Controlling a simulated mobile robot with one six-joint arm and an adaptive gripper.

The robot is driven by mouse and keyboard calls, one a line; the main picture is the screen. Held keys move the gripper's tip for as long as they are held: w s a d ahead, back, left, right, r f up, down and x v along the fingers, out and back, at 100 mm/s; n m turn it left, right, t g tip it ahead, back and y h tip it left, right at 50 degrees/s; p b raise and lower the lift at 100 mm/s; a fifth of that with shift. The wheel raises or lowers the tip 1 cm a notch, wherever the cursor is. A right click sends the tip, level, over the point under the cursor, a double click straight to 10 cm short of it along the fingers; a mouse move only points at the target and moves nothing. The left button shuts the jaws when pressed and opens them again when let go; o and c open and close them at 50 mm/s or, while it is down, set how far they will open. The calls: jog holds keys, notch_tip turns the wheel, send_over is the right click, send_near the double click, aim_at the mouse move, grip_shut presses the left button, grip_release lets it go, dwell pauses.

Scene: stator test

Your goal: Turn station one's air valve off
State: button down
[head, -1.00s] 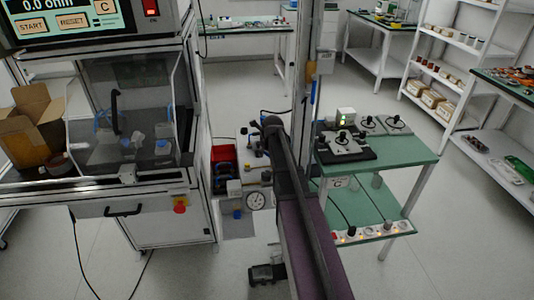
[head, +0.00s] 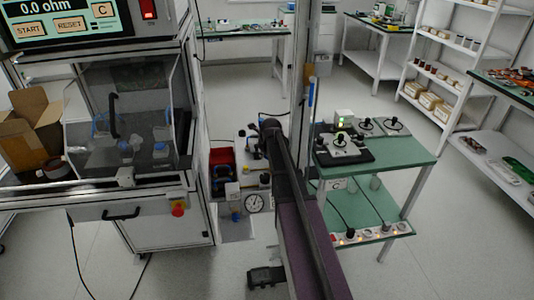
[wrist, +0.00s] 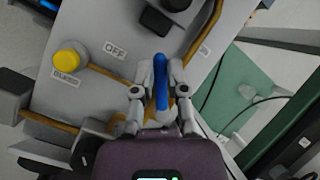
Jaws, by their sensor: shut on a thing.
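In the wrist view, the air valve's blue lever (wrist: 161,82) stands between the two fingers of my gripper (wrist: 160,95). The fingers are closed on it from both sides. The lever points up in the picture, to the right of the OFF label (wrist: 115,49). The valve body beneath is mostly hidden by my gripper. In the head view, the light valve panel (head: 241,145) stands beside the test cabinet; my arm hides the lever and fingertips there.
A yellow button (wrist: 67,60) sits on the panel, left of the lever. A dark knob (wrist: 160,18) is above it. A pressure gauge (head: 254,203) hangs at the panel's front. A green-topped cart (head: 400,150) stands close on the right, with a power strip on its lower shelf.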

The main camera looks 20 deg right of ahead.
jog(key=shift+a+n, duration=0.25)
jog(key=shift+n, duration=0.05)
jog(key=n+y, duration=0.1)
jog(key=s+a+n+y, duration=0.1)
jog(key=n, duration=0.1)
jog(key=shift+a+n, duration=0.1)
jog(key=shift+n, duration=0.2)
jog(key=shift+s+a+n+g+y, duration=0.25)
jog(key=shift+s+n+y, duration=0.1)
jog(key=shift+n, duration=0.55)
jog(key=shift+s+a+n+g+y, duration=0.15)
jog(key=shift+s+a+n+y, duration=0.15)
jog(key=shift+n, duration=0.6)
jog(key=c, duration=0.7)
grip_release()
jog(key=shift+d, duration=0.1)
